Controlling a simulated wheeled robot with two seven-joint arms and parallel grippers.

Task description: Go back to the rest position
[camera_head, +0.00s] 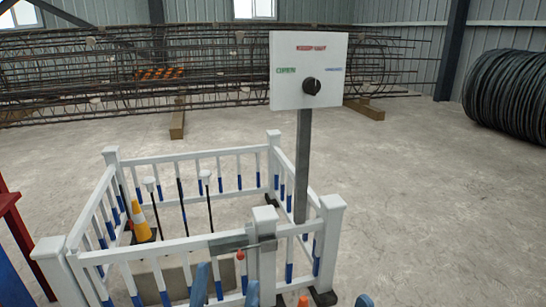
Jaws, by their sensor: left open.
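My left gripper (226,290) shows at the bottom edge as two blue fingertips standing apart. It is open, with nothing seen between them, in front of the white fence. A single blue tip at the bottom edge, further right, looks like part of my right gripper (364,300); the rest is out of frame. The white fence (190,154) with blue-banded bars forms a square pen. A grey bar (240,243) lies across its front rail. A white sign panel (290,60) with a black knob (311,86) stands on a grey post (302,165) at the pen's right side.
An orange and white cone (140,222) and thin posts stand inside the pen. A red frame (15,235) is at the left edge. Long rebar cages (100,75) lie at the back; a dark coil (508,95) sits back right. The floor at right is clear.

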